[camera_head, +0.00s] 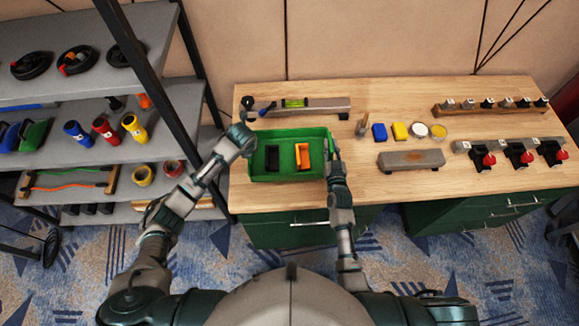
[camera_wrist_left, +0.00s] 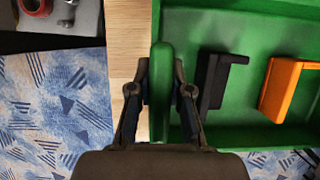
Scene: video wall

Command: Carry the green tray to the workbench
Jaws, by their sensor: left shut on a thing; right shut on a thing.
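The green tray (camera_head: 288,176) is at the front left part of the wooden workbench (camera_head: 380,92), over its top; I cannot tell whether it rests on the wood. It holds a black block (camera_head: 272,158) and an orange block (camera_head: 303,157), which also show in the left wrist view, black (camera_wrist_left: 213,80) and orange (camera_wrist_left: 280,88). My left gripper (camera_head: 246,140) is shut on the tray's left wall, seen closely in the left wrist view (camera_wrist_left: 161,88). My right gripper (camera_head: 332,150) is at the tray's right wall and shut on it; its fingertips are small in view.
A spirit level (camera_head: 320,104) lies behind the tray. A grey block (camera_head: 411,160), blue and yellow pieces (camera_head: 379,132) and switches with red knobs (camera_head: 519,154) are to the right. A grey shelf rack (camera_head: 100,110) stands close on the left. Bare wood lies between the tray and grey block.

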